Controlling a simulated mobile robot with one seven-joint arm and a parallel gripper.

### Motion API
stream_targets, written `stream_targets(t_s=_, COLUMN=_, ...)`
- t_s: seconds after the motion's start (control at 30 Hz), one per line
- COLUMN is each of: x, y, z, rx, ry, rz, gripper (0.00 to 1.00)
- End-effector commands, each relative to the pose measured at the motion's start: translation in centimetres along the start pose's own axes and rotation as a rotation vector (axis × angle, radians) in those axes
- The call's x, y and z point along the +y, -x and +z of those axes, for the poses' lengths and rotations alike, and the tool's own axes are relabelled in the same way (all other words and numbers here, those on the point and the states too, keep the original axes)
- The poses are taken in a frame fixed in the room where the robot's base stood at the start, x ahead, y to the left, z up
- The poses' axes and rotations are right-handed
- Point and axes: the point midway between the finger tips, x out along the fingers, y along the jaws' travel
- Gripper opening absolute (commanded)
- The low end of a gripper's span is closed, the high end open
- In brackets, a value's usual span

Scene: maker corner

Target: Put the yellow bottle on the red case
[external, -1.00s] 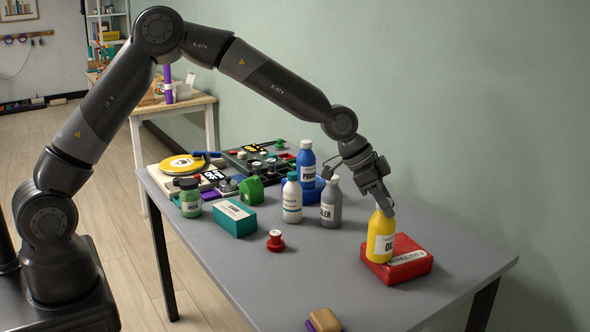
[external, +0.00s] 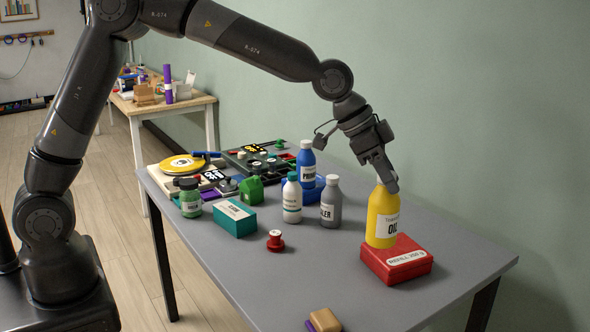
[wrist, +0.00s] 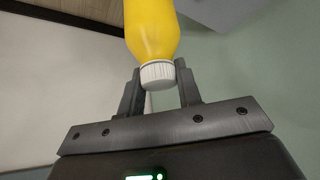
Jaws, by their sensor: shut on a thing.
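The yellow bottle (external: 382,217) is upright, with a white label reading OIL. My gripper (external: 386,184) is shut on its top from above; in the wrist view, the white cap (wrist: 158,75) sits between the two fingers (wrist: 160,92). The bottle's yellow body also shows in the wrist view (wrist: 152,28). The red case (external: 402,272) lies flat near the table's right side, with a white label on its lid. The bottle's base overlaps the rear left of the lid in the external view. I cannot tell whether it touches the lid or hangs just above it.
White (external: 292,198), grey (external: 330,203) and blue (external: 306,165) bottles stand left of the case. A teal box (external: 235,219) and red spool (external: 276,241) are farther left. A tan block (external: 324,320) lies at the front. The grey table (external: 320,270) is clear between.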

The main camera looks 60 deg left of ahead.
Motion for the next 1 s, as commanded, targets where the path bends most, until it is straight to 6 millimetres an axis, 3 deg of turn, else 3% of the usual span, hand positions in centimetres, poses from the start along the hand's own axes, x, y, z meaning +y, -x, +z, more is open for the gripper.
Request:
stream_targets(t_s=0.17, x=-2.0, y=-1.1, z=-2.5, rx=0.002, ry=0.005, rz=0.001, gripper=0.00)
stream_targets(t_s=0.3, x=-3.4, y=-1.8, z=-3.3, rx=-0.001, ry=0.007, rz=-0.001, gripper=0.00)
stream_targets(t_s=0.8, x=-13.4, y=-7.3, z=-1.0, rx=-0.002, ry=0.009, rz=-0.001, gripper=0.00)
stream_targets(t_s=1.0, x=-14.9, y=-8.2, z=-0.6, rx=-0.002, ry=0.006, rz=-0.002, gripper=0.00)
